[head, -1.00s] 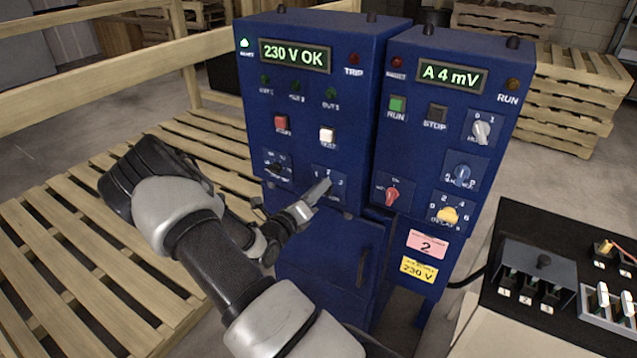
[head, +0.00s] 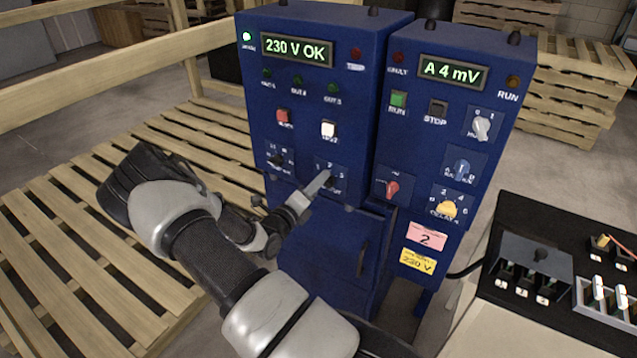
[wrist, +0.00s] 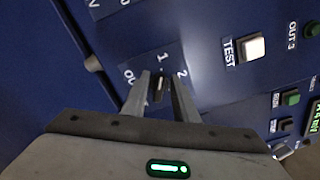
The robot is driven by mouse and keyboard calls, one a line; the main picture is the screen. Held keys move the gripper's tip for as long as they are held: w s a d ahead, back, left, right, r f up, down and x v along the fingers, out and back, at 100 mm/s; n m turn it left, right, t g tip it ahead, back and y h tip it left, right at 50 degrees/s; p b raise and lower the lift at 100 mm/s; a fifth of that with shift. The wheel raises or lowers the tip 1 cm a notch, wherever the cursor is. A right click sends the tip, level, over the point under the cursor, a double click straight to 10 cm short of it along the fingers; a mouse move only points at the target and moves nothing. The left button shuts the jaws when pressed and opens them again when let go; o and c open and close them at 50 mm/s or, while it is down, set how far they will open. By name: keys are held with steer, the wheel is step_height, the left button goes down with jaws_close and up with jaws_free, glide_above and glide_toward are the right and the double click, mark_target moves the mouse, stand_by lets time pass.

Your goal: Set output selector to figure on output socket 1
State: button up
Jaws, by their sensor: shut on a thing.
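The output selector is a small dark knob on a square plate at the lower right of the left blue cabinet (head: 262,100). In the head view my gripper (head: 323,182) reaches it from the lower left and mostly hides it. In the wrist view the knob (wrist: 158,88) stands between my two fingertips, and my gripper (wrist: 160,90) is shut on it. The figures 1 and 2 show just beyond the fingertips, with part of the word OUT to the left. The knob looks narrow and its pointing direction is hard to tell.
The cabinet display (head: 296,50) reads 230 V OK. Another selector (head: 279,160) sits left of my gripper; red (head: 283,116) and white (head: 328,130) buttons are above. A second blue cabinet (head: 425,130) reads A 4 mV. A black panel with sockets (head: 500,314) stands lower right.

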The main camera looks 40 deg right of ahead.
steer(key=o, duration=0.7)
steer(key=shift+c, duration=0.2)
steer(key=v, duration=1.7)
steer(key=shift+a+b, duration=0.25)
steer(key=shift+b, duration=0.1)
steer(key=shift+s, duration=0.1)
